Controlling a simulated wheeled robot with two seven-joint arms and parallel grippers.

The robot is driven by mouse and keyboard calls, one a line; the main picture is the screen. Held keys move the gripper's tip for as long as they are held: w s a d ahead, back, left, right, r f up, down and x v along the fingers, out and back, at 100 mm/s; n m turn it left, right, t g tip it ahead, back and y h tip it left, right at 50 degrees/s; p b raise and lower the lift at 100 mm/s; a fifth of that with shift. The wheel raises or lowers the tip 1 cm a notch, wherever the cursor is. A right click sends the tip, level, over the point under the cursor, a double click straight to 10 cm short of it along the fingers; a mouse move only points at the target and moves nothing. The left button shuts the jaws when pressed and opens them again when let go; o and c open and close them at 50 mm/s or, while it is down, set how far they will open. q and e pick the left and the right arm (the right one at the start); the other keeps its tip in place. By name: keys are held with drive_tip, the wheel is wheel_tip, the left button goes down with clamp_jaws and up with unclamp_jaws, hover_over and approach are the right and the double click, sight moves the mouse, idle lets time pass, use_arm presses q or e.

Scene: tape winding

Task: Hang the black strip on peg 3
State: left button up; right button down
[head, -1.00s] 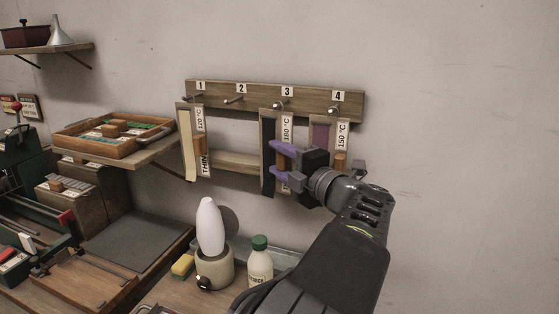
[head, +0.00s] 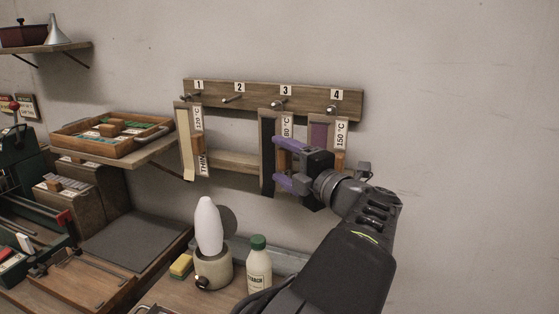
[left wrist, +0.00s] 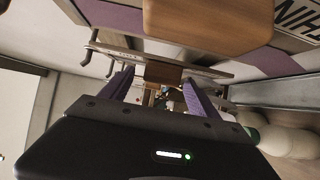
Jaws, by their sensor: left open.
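The black strip (head: 267,152) hangs upright on the rack under the label 3 (head: 286,90), at peg 3 (head: 279,104), with a white temperature tag (head: 287,127) beside it. My left gripper (head: 278,162) has purple fingers and is open, just right of the black strip's lower half, one finger above the other. The fingers partly cover the tag side. In the left wrist view the same gripper (left wrist: 160,92) shows its fingers spread apart, with a wooden piece (left wrist: 163,72) seen between them. My right gripper is not in view.
A cream strip (head: 185,145) hangs at peg 1 and a purple strip (head: 318,135) at peg 4, close to my gripper. Peg 2 (head: 232,99) is bare. Below stand a white cone (head: 208,226) and a green-capped bottle (head: 259,270). The wall at right is clear.

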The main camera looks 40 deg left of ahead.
use_arm(q)
drive_tip(key=v, duration=0.6)
drive_tip(key=shift+b, duration=0.35)
drive_tip(key=shift+d, duration=0.15)
